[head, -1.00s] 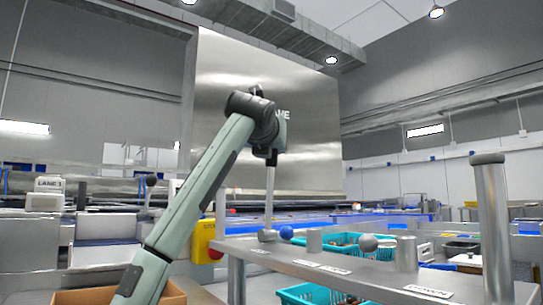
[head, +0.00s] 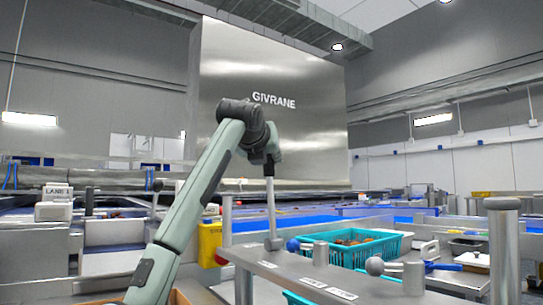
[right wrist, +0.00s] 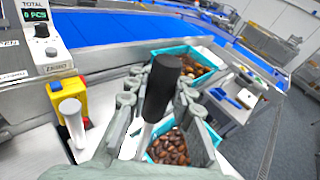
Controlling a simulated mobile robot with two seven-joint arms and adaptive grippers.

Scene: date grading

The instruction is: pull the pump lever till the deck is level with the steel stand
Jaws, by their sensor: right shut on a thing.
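The pump lever (head: 271,212) is a steel rod that stands nearly upright beside the grey rail. Its black grip (right wrist: 162,88) shows in the right wrist view between my fingers. My right gripper (head: 270,157) is shut on the upper end of the lever in the head view; its two fingers (right wrist: 157,108) flank the grip in the wrist view. A teal crate of dates (head: 355,249) sits beyond the rail, and a second teal crate (right wrist: 148,158) shows below the grip. I cannot tell the deck from the steel stand. My left gripper is not in view.
The grey rail (head: 312,276) carries labels, short posts and ball knobs close to the lever. A thick steel post (head: 504,245) stands at the right. A yellow stop box (head: 210,243) is left of the lever. Blue conveyors (right wrist: 130,28) run behind.

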